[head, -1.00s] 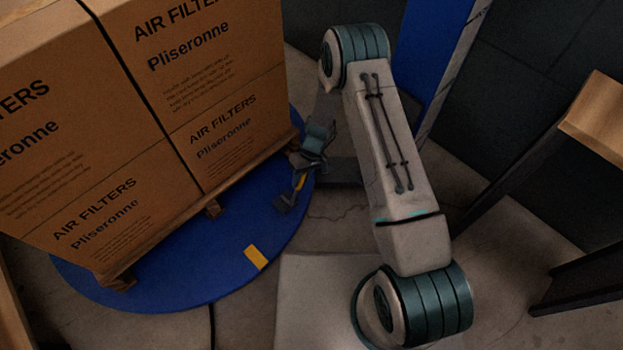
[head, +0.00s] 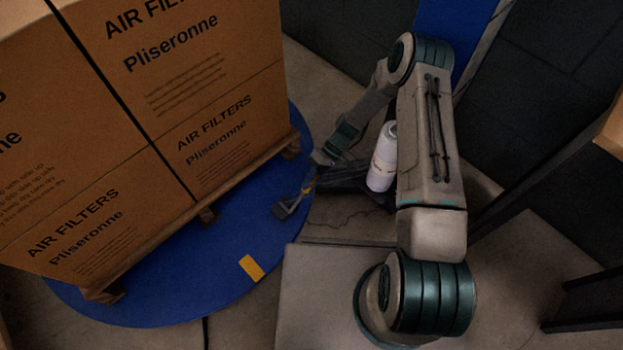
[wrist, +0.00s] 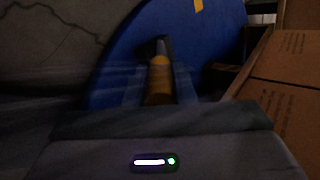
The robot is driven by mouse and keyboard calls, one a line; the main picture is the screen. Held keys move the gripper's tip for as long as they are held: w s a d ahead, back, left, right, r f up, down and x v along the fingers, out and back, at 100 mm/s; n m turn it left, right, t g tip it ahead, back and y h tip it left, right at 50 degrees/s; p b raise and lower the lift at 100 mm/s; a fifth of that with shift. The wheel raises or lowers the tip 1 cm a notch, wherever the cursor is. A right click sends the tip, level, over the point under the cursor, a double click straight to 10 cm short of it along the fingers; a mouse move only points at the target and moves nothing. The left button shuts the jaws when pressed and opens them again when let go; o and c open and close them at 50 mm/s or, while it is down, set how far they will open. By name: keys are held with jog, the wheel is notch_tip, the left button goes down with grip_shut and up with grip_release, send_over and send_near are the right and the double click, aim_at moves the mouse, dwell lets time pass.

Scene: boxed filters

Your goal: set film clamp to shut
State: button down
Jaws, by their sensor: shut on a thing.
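The film clamp shows as a small dark foot (head: 290,208) with a yellow handle (head: 309,186) at the right rim of the blue turntable (head: 190,292). In the wrist view the yellow handle (wrist: 160,78) points away from me, with its dark end beyond it. My gripper (wrist: 158,88) is shut on the yellow handle, with a finger on each side. In the head view my gripper (head: 312,180) comes down to the handle from the upper right. The wrist view is blurred, and I cannot tell the clamp's exact angle.
A stack of air filter boxes (head: 190,110) stands on a wooden pallet on the turntable, close left of my gripper. A white roll (head: 383,157) stands upright behind my arm. A blue column (head: 455,35) rises at the back. Dark framework is at right.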

jog(key=shift+a, duration=0.2)
jog(key=c, duration=1.2)
grip_release()
jog(key=shift+d, duration=0.1)
